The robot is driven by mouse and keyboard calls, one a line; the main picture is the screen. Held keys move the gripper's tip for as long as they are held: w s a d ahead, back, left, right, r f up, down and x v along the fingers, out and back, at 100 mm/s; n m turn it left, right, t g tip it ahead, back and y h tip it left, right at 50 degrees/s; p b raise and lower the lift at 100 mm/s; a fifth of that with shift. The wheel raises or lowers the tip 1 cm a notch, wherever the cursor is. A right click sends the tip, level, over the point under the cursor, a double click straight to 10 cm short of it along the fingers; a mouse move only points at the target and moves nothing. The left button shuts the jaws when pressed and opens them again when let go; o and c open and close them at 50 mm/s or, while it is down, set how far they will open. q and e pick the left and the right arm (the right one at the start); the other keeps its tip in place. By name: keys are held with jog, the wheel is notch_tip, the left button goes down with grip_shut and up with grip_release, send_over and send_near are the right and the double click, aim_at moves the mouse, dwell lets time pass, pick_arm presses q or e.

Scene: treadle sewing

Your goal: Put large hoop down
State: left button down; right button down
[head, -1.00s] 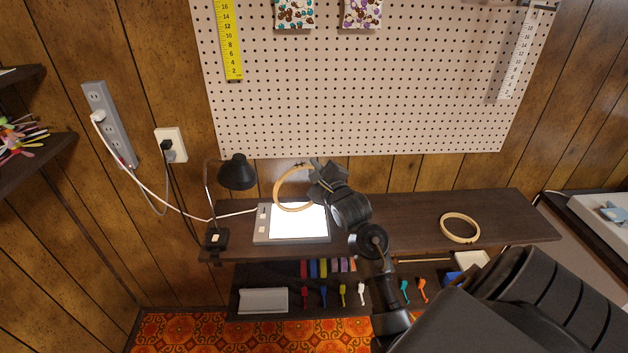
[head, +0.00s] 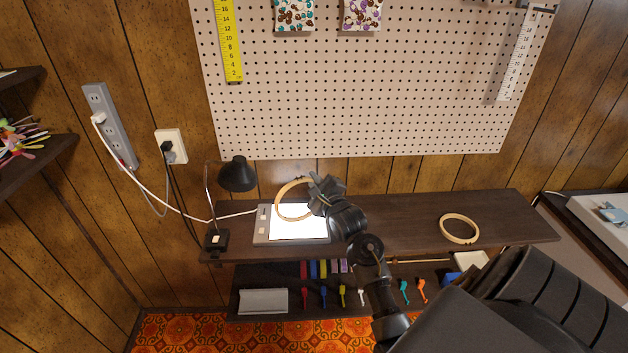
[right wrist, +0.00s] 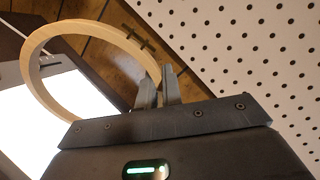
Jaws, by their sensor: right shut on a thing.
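A round wooden hoop (head: 281,196) is held by my right gripper (head: 316,190) above the lit white light pad (head: 262,238) on the dark shelf. In the right wrist view the fingers (right wrist: 157,88) are shut on the edge of the hoop (right wrist: 40,88), near its metal screw. The hoop is tilted, and whether its lower edge touches the pad I cannot tell. A second wooden hoop (head: 459,228) lies flat on the right part of the shelf. My left gripper is not in view.
A black desk lamp (head: 237,174) stands left of the pad, its cord running to the wall outlet. The perforated board (head: 350,100) rises behind the shelf (head: 400,220). Bare shelf lies between the pad and the second hoop. Colourful tools sit on a lower shelf.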

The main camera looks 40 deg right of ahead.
jog(key=c, duration=1.6)
grip_release()
jog(key=shift+o, duration=0.2)
jog(key=shift+r, duration=0.15)
jog(key=b+v, duration=0.1)
jog(key=v, duration=1.1)
